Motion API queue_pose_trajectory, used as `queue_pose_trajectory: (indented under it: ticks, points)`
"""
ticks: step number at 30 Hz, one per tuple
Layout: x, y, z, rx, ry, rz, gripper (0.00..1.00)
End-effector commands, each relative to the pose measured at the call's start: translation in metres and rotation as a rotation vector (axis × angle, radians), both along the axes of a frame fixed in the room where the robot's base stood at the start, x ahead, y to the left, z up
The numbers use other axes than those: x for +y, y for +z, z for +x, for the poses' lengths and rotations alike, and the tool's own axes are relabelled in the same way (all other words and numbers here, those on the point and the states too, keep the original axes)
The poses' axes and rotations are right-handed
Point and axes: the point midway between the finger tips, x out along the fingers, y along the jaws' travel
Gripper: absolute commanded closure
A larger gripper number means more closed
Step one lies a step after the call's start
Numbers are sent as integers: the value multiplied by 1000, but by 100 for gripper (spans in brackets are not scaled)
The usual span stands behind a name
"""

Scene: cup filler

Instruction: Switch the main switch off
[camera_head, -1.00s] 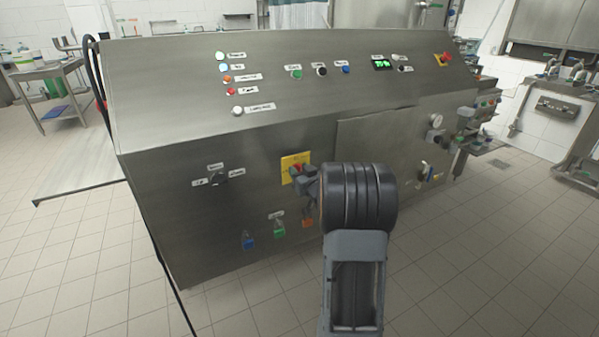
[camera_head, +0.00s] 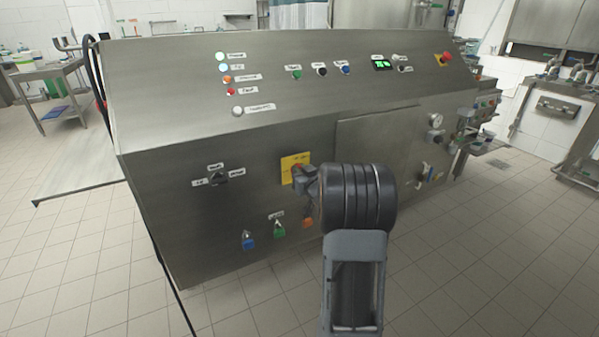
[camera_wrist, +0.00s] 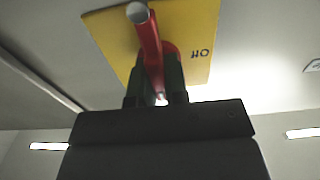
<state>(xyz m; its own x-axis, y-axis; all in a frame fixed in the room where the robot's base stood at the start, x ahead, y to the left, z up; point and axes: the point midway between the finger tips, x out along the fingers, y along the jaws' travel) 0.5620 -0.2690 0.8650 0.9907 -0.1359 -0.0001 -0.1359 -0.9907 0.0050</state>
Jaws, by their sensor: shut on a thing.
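The main switch is a red rotary handle on a yellow plate on the front of the steel machine. In the head view the yellow plate (camera_head: 290,162) shows left of my arm, and the handle is mostly hidden behind my gripper (camera_head: 303,178). In the wrist view the red handle (camera_wrist: 151,48) runs between the fingers of my gripper (camera_wrist: 158,85), against the yellow plate (camera_wrist: 195,25). The word "Off" shows upside down on the plate, right of the handle. My gripper is shut on the handle.
A black selector knob (camera_head: 218,179) sits left of the plate. A red emergency stop (camera_head: 447,58) is at the upper right of the sloped panel. Tiled floor is clear in front.

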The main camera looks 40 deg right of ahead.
Motion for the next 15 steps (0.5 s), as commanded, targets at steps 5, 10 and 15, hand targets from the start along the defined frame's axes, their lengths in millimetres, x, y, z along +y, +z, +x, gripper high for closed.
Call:
queue_pose_trajectory:
  ticks: [5,10,15]
  points:
    - [0,-3,0,6,1,-51,100]
    - [1,-5,0,19,0,-163,100]
    - [2,-6,0,39,0,-317,100]
